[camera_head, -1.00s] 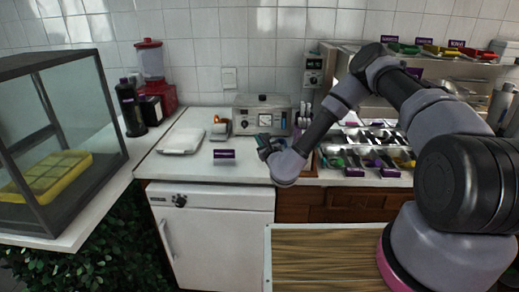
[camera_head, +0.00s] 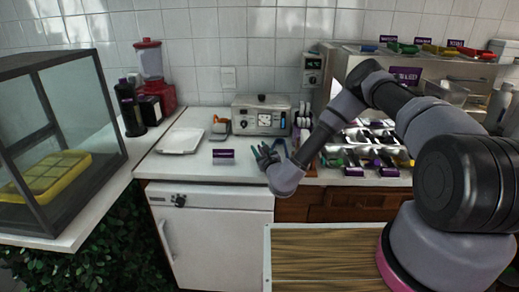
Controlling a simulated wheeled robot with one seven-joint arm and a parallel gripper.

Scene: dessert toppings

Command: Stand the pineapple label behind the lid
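A small purple label (camera_head: 223,157) stands on the white counter near its front edge; its lettering is too small to read, so I cannot tell whether it is the pineapple one. A metal box with a dark-knobbed lid (camera_head: 262,98) stands at the back of the counter. My gripper (camera_head: 264,154) is over the counter, to the right of the label and in front of the box, apart from both. Its fingers are small and dark here, so I cannot tell whether they are open or shut. I see nothing clearly held.
A white tray (camera_head: 180,141) lies left of the label. A small grey and orange item (camera_head: 220,127) stands beside the box. Topping containers (camera_head: 372,158) with purple labels fill the right side, under a shelf with coloured trays (camera_head: 440,51). Counter between tray and gripper is mostly clear.

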